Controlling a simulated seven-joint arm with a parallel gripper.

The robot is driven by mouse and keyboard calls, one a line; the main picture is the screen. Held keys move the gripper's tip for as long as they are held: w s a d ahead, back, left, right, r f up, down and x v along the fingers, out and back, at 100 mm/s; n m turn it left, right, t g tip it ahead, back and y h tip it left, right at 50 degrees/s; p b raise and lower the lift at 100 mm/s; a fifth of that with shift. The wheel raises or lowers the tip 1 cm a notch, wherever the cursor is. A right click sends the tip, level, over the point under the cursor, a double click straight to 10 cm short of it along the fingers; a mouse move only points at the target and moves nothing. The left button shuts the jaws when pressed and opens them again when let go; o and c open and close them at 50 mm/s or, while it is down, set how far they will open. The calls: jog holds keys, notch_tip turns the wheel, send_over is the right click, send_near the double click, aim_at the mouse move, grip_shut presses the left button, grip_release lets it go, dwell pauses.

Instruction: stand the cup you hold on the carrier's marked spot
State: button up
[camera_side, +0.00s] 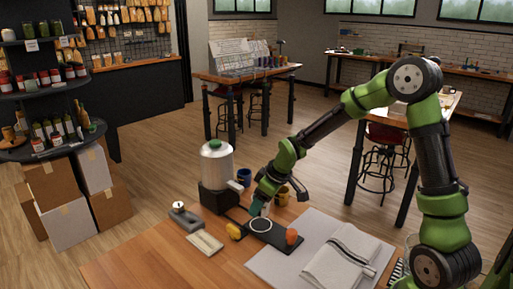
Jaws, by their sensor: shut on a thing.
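My gripper (262,202) is low over the table, shut on a small teal cup (255,209). The fingers hide part of the cup. The carrier (277,241) looks like a flat dark board below and in front of it. A pale ring, the marked spot (261,225), shows on the carrier with nothing standing on it. The cup is just above and slightly left of the ring in the picture; I cannot tell how high it is over the board.
An orange round thing (291,237) is at the carrier's right end, a yellow thing (234,231) at its left. A blue mug (244,177), a yellow mug (282,196) and a large canister (216,163) stand behind. A folded cloth (340,258) lies right on a grey mat (268,265).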

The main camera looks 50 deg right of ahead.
aim_at(261, 213)
jog(key=shift+f, duration=2.1)
jog(key=shift+f, duration=0.1)
jog(key=o, duration=1.1)
jog(key=v, duration=1.1)
jog(key=s+a+r+m+t, duration=0.1)
jog(key=s+a+r+m, duration=0.2)
jog(key=s, duration=0.5)
jog(key=s+a+r+m+t, duration=0.1)
jog(key=s+a+r+m, duration=0.3)
jog(key=s+r, duration=0.4)
jog(key=shift+s+a+r+t+y, duration=0.15)
jog(key=shift+s+a+t+y, duration=0.25)
jog(key=shift+a, duration=0.3)
